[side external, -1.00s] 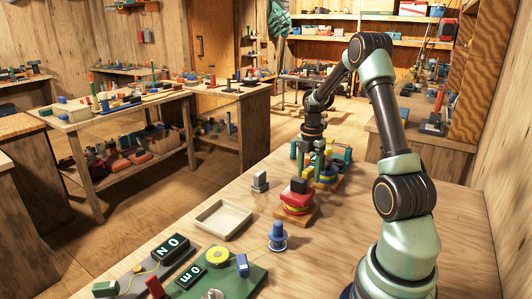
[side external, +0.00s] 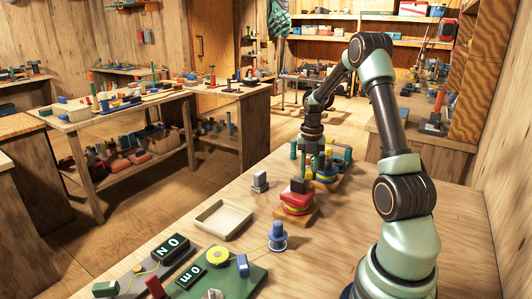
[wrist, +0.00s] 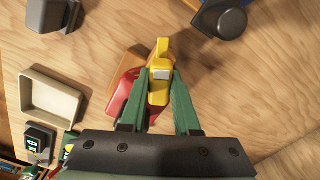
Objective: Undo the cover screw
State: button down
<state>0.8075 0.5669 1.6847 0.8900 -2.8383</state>
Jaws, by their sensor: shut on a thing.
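My gripper (wrist: 160,82) is shut on a yellow piece (wrist: 161,52) with a light grey patch, seen in the wrist view. The piece sticks out past the fingertips. I cannot tell whether it is the cover screw. Behind it in the wrist view is a red body (wrist: 128,88) on a brown wooden base (wrist: 121,66). In the side view the red and yellow unit (side external: 296,203) has a dark block on top and stands on a wooden base. My gripper shows small and crowded behind it, so its fingertips are unclear there.
An empty cream tray (side external: 222,219) lies left of the red unit. A grey block (side external: 260,182) stands behind the tray. A blue spool (side external: 277,238) stands in front. A green board (side external: 235,285) with small parts is at the front left. Bare tabletop lies to the right.

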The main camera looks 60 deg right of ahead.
jog(key=shift+c, duration=1.6)
grip_release()
jog(key=shift+r, duration=3.5)
jog(key=shift+c, duration=0.3)
